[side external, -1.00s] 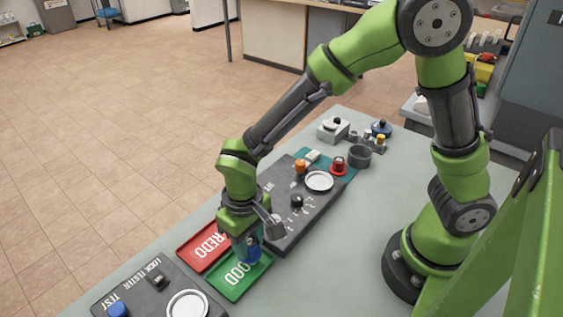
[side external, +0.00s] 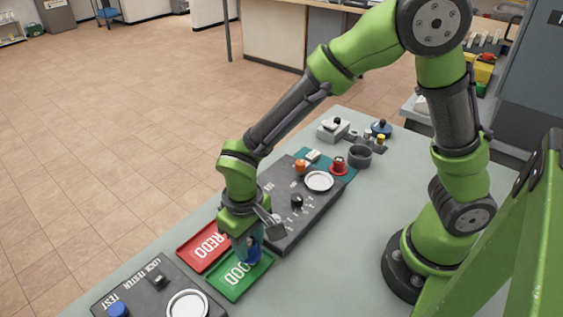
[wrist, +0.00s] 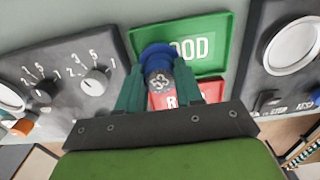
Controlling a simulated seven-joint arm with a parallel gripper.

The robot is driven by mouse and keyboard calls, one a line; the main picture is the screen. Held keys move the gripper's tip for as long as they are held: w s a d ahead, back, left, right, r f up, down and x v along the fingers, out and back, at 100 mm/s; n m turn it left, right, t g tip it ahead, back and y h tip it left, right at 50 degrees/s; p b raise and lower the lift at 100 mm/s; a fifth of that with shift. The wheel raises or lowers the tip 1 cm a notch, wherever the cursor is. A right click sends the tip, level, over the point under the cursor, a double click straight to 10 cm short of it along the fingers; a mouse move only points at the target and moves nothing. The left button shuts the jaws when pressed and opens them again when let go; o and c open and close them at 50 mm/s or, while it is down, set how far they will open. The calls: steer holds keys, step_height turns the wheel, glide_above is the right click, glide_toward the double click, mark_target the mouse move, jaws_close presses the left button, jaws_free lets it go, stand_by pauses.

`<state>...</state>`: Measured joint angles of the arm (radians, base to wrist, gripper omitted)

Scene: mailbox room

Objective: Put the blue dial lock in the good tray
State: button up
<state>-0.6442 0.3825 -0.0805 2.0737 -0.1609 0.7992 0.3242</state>
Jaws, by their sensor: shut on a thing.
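The blue dial lock (wrist: 156,53) is between the fingers of my gripper (wrist: 158,88) in the wrist view, with its grey dial face showing. In the side view the lock (side external: 246,256) is mostly hidden by my gripper (side external: 246,240), which points down and is shut on it. The lock is over the green good tray (side external: 236,287), near the edge beside the red tray. The good tray also shows in the wrist view (wrist: 215,42) behind the lock. I cannot tell whether the lock touches the tray floor.
The red redo tray (side external: 196,250) lies beside the good tray. A lock tester panel (side external: 140,285) stands at the front left. A dark panel with knobs (side external: 285,232) lies behind the trays. Bare tabletop (side external: 320,270) is free to the right.

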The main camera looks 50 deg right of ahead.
steer(key=shift+f, duration=0.25)
stand_by(0.4)
steer(key=shift+f, duration=0.95)
steer(key=o, duration=1.4)
steer(key=shift+c, duration=0.2)
steer(key=shift+r, duration=0.1)
steer(key=shift+r, duration=2.95)
